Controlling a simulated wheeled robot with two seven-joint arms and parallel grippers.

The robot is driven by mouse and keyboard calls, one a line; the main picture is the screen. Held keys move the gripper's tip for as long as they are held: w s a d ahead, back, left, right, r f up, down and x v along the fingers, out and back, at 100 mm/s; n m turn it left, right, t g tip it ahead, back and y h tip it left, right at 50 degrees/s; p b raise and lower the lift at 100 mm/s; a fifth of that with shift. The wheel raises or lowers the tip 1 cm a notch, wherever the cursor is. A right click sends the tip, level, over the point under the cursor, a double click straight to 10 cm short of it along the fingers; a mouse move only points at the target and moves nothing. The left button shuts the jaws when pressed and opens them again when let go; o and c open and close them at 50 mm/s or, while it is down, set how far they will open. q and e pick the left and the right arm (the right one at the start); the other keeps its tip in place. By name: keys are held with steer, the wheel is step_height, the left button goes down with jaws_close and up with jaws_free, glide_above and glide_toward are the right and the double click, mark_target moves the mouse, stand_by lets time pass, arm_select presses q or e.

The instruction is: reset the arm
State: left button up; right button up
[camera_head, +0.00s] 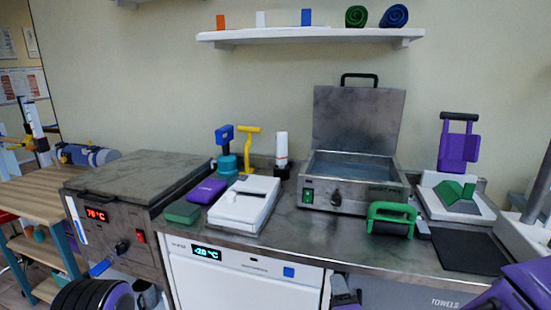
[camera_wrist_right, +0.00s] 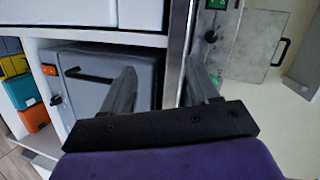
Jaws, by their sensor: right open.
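My right gripper (camera_head: 344,285) is low at the bottom edge of the head view, in front of the counter and below the open steel bath, partly cut off by the frame. In the right wrist view my right gripper (camera_wrist_right: 160,66) shows two grey fingers spread apart on a black bar, with nothing between them. The counter edge runs close by the fingers there. My left gripper is not seen in either view.
The counter (camera_head: 285,232) holds the steel bath (camera_head: 320,198) with its lid up, a green-handled roller (camera_head: 392,212), a white box (camera_head: 243,203) and a black mat (camera_head: 468,252). A closed steel heater (camera_head: 135,177) stands left. A shelf (camera_head: 310,36) hangs above.

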steer(key=s+d+f+n+g+p, duration=0.1)
steer(key=s+d+f+n+g, duration=0.25)
steer(key=f, duration=0.45)
steer(key=s+d+f+n+g+p, duration=0.15)
steer(key=s+f, duration=0.25)
steer(key=f, duration=0.5)
steer(key=s+d+f+n+g+h+p, duration=0.1)
steer(key=s+d+f+g, duration=0.1)
steer(key=s, duration=0.4)
steer(key=s+d+f+n+g, duration=0.2)
steer(key=s+d+f, duration=0.3)
steer(key=s+d, duration=0.1)
steer(key=s+d+f+n+g+h+p, duration=0.1)
steer(key=s+d+f+g, duration=0.2)
steer(key=s, duration=0.4)
steer(key=shift+s+d+f+n+h+p, duration=0.2)
steer(key=shift+s+d+n+h+p, duration=0.1)
steer(key=shift+s+d, duration=0.15)
steer(key=shift+w, duration=0.1)
